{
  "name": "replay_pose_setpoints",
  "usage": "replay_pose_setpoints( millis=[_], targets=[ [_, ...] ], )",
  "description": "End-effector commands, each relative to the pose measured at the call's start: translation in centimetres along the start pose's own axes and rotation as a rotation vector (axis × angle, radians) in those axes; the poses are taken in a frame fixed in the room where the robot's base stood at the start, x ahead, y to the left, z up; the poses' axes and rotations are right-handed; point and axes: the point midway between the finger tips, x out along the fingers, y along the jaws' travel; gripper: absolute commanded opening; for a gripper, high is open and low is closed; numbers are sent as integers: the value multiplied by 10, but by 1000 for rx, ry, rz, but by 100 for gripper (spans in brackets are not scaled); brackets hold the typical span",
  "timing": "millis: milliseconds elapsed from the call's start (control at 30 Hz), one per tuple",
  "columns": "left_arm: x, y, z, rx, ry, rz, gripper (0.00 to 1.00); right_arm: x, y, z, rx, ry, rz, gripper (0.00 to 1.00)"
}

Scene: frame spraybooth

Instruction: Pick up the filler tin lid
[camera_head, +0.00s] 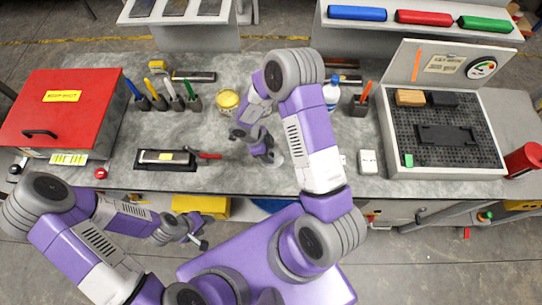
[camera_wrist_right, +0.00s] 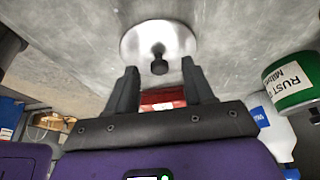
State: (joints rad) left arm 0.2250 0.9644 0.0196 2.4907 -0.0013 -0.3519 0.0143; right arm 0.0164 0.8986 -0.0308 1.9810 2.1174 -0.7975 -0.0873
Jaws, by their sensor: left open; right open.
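The filler tin lid appears to be the round silver disc (camera_wrist_right: 140,38) with a dark knob in its middle, lying flat on the grey bench in the right wrist view. In the head view only a pale edge of it (camera_head: 277,162) shows beside my right gripper (camera_head: 266,150), which hides the rest. My right gripper (camera_wrist_right: 160,72) is open, with the knob seen between its two fingertips; I cannot tell whether they touch it. My left gripper (camera_head: 203,242) is open and empty in front of the bench, low at the left.
A yellow tin (camera_head: 228,99) and a white bottle (camera_head: 331,92) stand behind the right gripper. A sanding block on a dark mat (camera_head: 165,158) and a red-handled tool (camera_head: 209,155) lie to its left. A red box (camera_head: 65,105) and a perforated tray (camera_head: 445,150) flank the bench.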

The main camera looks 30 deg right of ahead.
Motion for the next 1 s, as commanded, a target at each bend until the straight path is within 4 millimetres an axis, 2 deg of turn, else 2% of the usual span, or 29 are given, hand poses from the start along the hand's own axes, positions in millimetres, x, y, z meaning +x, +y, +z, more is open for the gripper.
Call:
replay_pose_setpoints(
  millis=[100, 333, 700, 1000],
  targets=[
    [1, 0, 0, 0, 0, 0, 49, 10, 0, 0, -2, 1, 0, 52],
    [1, 0, 0, 0, 0, 0, 49, 11, 0, 0, -2, 0, -1, 52],
    [1, 0, 0, 0, 0, 0, 49, 10, 0, 0, -2, 0, -1, 0],
    [0, 0, 0, 0, 0, 0, 49, 8, 0, -1, -1, -1, -1, 0]
  ],
)
